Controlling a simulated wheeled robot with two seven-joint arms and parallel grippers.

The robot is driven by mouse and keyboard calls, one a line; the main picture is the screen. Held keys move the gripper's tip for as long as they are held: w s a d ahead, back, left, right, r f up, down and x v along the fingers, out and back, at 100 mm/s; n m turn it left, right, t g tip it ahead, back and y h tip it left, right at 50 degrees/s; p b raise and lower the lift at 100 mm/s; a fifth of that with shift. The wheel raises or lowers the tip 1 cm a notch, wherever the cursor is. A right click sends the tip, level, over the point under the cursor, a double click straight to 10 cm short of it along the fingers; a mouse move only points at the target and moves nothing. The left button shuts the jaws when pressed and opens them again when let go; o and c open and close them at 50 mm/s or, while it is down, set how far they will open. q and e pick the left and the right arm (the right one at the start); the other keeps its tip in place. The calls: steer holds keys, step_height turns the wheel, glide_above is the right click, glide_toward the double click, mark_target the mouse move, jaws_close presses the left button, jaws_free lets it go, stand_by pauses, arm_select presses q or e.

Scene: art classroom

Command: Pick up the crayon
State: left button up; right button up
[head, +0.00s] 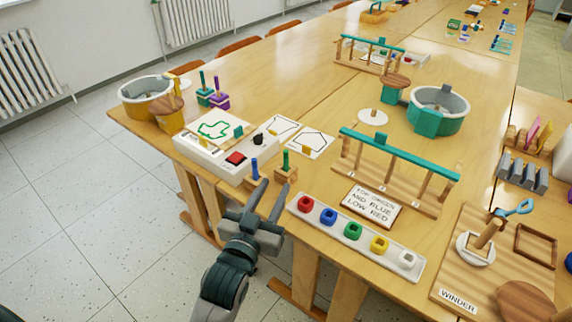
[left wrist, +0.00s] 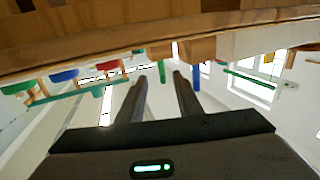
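Two upright crayon-like sticks stand in small wooden blocks at the table's near edge: a blue one (head: 254,169) and a green one (head: 285,160). I cannot tell which is the crayon meant. My left gripper (head: 276,184) is open and empty, its two fingers apart, just in front of the sticks. My right gripper is not in view.
A white tray (head: 299,213) with several coloured pots lies right of my gripper. A white box with a red button (head: 236,159) is on the left. A wooden rack with a teal top bar (head: 398,154) and a sign (head: 373,206) stand behind the tray.

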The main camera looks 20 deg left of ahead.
mark_target(285, 164)
arm_select(q)
steer(key=shift+w+d, duration=0.1)
steer(key=shift+w, duration=2.5)
steer(key=shift+w, duration=0.15)
steer(key=shift+w+r, duration=0.1)
steer(key=shift+w, duration=2.35)
steer(key=shift+c, duration=0.5)
jaws_close()
